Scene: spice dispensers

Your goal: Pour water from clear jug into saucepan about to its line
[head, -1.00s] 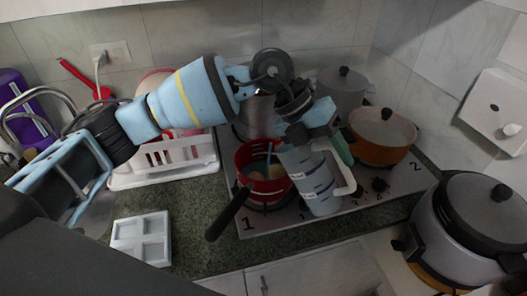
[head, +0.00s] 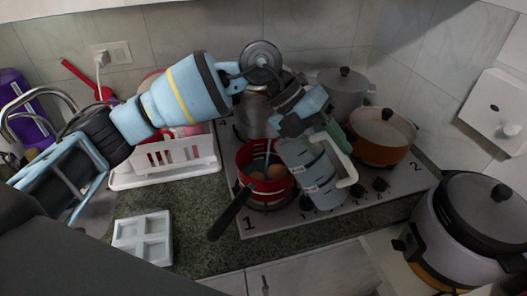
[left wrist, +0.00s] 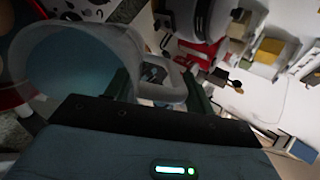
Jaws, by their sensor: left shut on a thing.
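The clear jug (head: 318,180), with grey bands and a white handle (head: 347,165), is tilted with its top toward the red saucepan (head: 255,193). My left gripper (head: 330,138) is shut on the jug by its handle, above the front of the stove. In the left wrist view the jug (left wrist: 75,65) shows close up with bluish content, its handle (left wrist: 165,85) by the fingers. The saucepan sits on the front left burner, its black handle (head: 230,212) toward the front left; brown egg-like things lie inside. I cannot make out its line or a stream of water. My right gripper is out of view.
An orange pot (head: 380,150) and a grey lidded pot (head: 343,95) stand right and behind on the stove. A white dish rack (head: 165,165) and a white divided tray (head: 143,238) are left. A large cooker (head: 465,235) stands front right.

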